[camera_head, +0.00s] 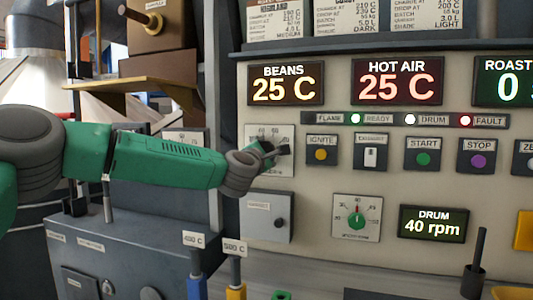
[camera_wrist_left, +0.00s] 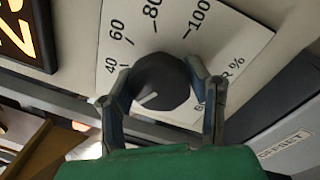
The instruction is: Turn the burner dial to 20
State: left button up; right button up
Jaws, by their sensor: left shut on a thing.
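The burner dial (camera_wrist_left: 162,82) is a dark round knob on a white scale plate (camera_wrist_left: 225,45) in the left wrist view. The plate shows marks 40, 60, 80 and 100 and part of a "% " label. The knob's white pointer line sits at its lower left, below the 40 mark; lower marks are hidden behind a finger. My left gripper (camera_wrist_left: 165,105) is shut on the knob, one finger on each side. In the head view the left gripper (camera_head: 275,150) covers most of the knob on its plate (camera_head: 256,132). My right gripper is not in view.
An ignite button (camera_head: 321,154) and exhaust switch (camera_head: 371,156) sit right of the dial. Below are a small hatch (camera_head: 262,218), a second dial with a green knob (camera_head: 357,220) and a drum display (camera_head: 434,224) reading 40 rpm. Labelled handles (camera_head: 236,270) stand below my arm.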

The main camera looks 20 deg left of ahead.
pick_arm(q)
jog(key=o, duration=1)
jog(key=shift+d+f, duration=0.1)
jog(key=shift+f, duration=0.5)
jog(key=shift+o, duration=1)
jog(key=shift+a+r, duration=0.2)
jog(key=shift+r, duration=0.1)
jog(key=s+f, duration=0.1)
jog(key=s, duration=1.1)
jog(key=shift+f, duration=0.2)
jog(key=shift+w, duration=0.1)
